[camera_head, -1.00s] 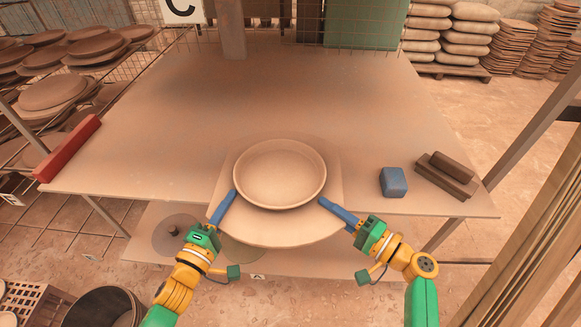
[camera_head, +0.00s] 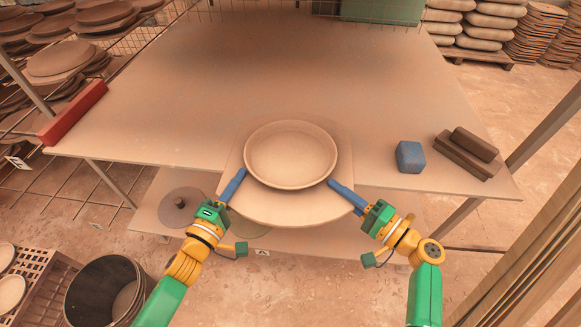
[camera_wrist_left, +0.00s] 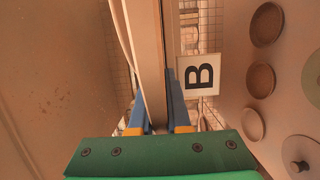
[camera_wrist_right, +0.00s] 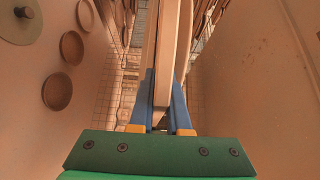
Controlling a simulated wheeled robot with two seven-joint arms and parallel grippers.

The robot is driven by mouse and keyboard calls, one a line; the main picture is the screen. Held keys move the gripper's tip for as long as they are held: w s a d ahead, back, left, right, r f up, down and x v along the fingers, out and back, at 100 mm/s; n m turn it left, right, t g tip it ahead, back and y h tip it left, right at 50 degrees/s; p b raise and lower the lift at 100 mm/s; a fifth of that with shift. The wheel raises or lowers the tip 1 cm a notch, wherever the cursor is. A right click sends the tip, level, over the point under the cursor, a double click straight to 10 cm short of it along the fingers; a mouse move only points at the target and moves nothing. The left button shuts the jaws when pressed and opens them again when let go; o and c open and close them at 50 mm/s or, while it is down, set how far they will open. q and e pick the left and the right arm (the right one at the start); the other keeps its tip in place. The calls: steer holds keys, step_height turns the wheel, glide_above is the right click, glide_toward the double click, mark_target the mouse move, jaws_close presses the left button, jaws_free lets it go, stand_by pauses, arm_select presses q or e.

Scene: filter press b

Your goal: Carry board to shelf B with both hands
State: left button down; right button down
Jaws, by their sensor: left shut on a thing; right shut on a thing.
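The board (camera_head: 285,207) is a flat tan board with a curved front edge. In the head view it overlaps the table's front edge and sticks out toward me; whether it touches the tabletop I cannot tell. A round, shallow tan dish (camera_head: 290,157) sits on it. My left gripper (camera_head: 236,180) is shut on the board's left edge and my right gripper (camera_head: 342,190) on its right edge. The wrist views show the board edge-on between the blue fingers, left (camera_wrist_left: 148,50) and right (camera_wrist_right: 166,50). A white sign with a black B (camera_wrist_left: 198,75) shows in the left wrist view.
The wide table (camera_head: 270,80) is mostly bare. A red bar (camera_head: 72,113) lies at its left edge. A blue block (camera_head: 410,157) and brown bricks (camera_head: 468,152) stand at its right. A dark bucket (camera_head: 105,290) and a crate (camera_head: 40,285) stand at lower left. Wooden slats (camera_head: 530,250) are at right.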

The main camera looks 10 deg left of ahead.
arm_select(q)
steer(key=c, duration=0.9)
jaws_free()
steer(key=shift+p, duration=0.3)
arm_select(e)
steer(key=c, duration=0.9)
jaws_free()
steer(key=shift+d+f, duration=0.1)
steer(key=shift+s, duration=0.1)
arm_select(q)
steer(key=shift+s, duration=0.1)
steer(key=shift+s+a+f, duration=0.1)
steer(key=shift+s, duration=0.25)
arm_select(e)
steer(key=shift+s+d, duration=0.15)
steer(key=shift+d, duration=0.1)
arm_select(q)
steer(key=v, duration=1.1)
steer(key=shift+s, duration=0.1)
arm_select(e)
steer(key=v, duration=1.1)
steer(key=shift+s+d, duration=0.1)
steer(key=shift+s, duration=0.1)
